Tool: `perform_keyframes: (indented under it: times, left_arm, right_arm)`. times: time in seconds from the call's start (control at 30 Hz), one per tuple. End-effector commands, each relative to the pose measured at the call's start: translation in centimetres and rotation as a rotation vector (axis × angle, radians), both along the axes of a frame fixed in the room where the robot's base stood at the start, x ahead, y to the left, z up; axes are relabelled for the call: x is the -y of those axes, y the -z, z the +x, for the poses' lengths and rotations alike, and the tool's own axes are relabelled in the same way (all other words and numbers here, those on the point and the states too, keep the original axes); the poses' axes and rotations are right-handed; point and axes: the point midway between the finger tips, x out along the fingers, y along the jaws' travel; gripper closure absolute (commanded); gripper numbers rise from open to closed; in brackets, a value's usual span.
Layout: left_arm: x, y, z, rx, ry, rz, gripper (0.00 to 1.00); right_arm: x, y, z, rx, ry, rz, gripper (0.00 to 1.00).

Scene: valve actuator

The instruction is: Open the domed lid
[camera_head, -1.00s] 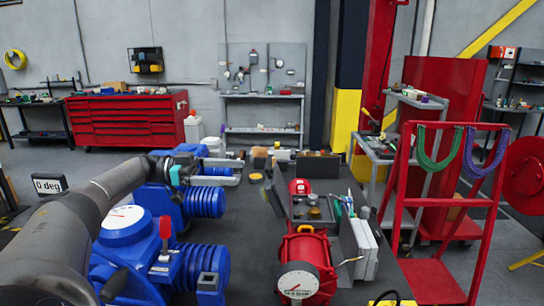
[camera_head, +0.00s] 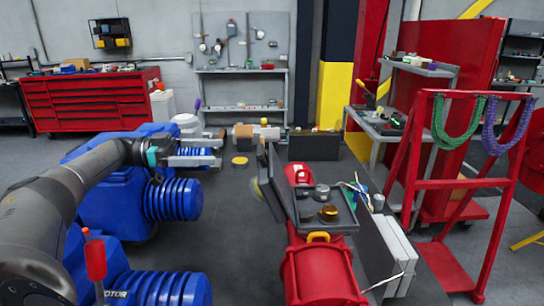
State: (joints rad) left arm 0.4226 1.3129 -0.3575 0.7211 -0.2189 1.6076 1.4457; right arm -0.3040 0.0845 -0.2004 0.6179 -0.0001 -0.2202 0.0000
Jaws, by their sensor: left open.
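My left gripper (camera_head: 196,153) is open, with its fingers pointing right and nothing between them. It appears just above a blue actuator (camera_head: 105,190) with a ribbed blue cylinder (camera_head: 173,200). I cannot tell for sure which part is the domed lid. A red cylindrical actuator (camera_head: 318,272) with a yellow handle lies right of centre, with a smaller red rounded part (camera_head: 299,172) farther back. A second blue unit with a ribbed cylinder (camera_head: 160,290) and a red-knobbed lever (camera_head: 95,260) is at the lower left, partly cut off. My right gripper is out of view.
A grey tray (camera_head: 340,213) with small metal parts and a tilted dark panel (camera_head: 278,185) stand near the red actuator. A red cart frame (camera_head: 408,180) is at the right. A red tool cabinet (camera_head: 90,100) is at the back left. The dark surface between the blue and red units is clear.

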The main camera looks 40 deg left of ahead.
Motion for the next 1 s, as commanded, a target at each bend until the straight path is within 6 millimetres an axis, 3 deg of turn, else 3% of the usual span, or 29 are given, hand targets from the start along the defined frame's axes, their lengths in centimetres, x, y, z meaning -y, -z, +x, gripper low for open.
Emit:
perform_keyframes:
  times: [0.27,0.73,1.0]
  left_arm:
    - [2.3,-0.3,1.7,0.001,0.005,-0.002,0.00]
    - [9.7,-0.3,8.0,0.003,0.004,-0.004,0.00]
    - [11.5,-0.1,9.6,0.001,0.002,-0.001,0.00]
  right_arm:
    - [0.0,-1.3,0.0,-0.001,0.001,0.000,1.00]
    - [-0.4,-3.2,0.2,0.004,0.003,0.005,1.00]
    - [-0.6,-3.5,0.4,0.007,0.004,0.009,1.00]
